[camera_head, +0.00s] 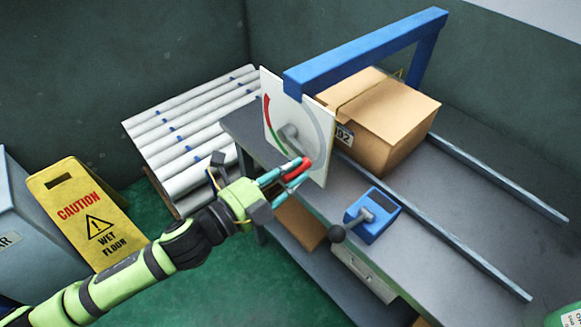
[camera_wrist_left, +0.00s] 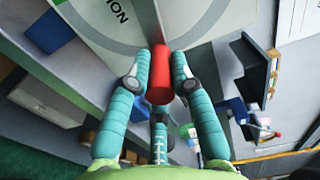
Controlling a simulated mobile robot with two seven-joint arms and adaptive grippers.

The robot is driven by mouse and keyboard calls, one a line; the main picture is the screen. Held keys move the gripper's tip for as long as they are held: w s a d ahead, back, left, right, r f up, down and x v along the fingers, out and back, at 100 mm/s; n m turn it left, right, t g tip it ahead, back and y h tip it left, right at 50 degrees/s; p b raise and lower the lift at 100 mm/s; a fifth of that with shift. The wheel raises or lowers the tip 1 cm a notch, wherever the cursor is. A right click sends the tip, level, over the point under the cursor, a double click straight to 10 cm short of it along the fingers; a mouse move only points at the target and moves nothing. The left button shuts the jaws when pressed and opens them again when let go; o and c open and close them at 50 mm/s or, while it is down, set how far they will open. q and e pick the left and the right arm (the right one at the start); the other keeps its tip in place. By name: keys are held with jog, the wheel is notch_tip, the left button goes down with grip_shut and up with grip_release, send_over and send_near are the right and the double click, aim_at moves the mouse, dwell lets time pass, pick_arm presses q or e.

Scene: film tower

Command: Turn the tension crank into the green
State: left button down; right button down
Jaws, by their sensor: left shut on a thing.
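The tension crank has a grey hub and arm (camera_head: 288,133) on a white dial plate (camera_head: 318,150). The dial shows a red arc at its upper left and a green arc below that. My left gripper (camera_head: 287,174) is shut on the red crank handle (camera_head: 298,169), at the lower part of the dial. In the left wrist view the red handle (camera_wrist_left: 160,75) sits between the two teal fingers, and the dial plate (camera_wrist_left: 150,25) lies beyond it. The fingers hide part of the handle. My right gripper is not in view.
A blue frame (camera_head: 365,50) spans the conveyor table above a cardboard box (camera_head: 382,120). A blue lever box (camera_head: 374,216) stands on the table in front. White rollers (camera_head: 190,125) lie behind, and a yellow wet-floor sign (camera_head: 85,214) stands at left.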

pick_arm(q)
jog(key=shift+w+a+f+m, duration=0.15)
jog(key=shift+w+f+m, duration=0.25)
jog(key=shift+m, duration=0.5)
jog(key=shift+s+f, duration=0.1)
jog(key=c, duration=1.1)
grip_release()
jog(key=shift+s+a+f, duration=0.1)
jog(key=shift+s+a, duration=0.1)
jog(key=shift+a, duration=0.05)
jog(key=v, duration=1.1)
jog(key=shift+s+a, duration=0.1)
jog(key=shift+a, duration=0.1)
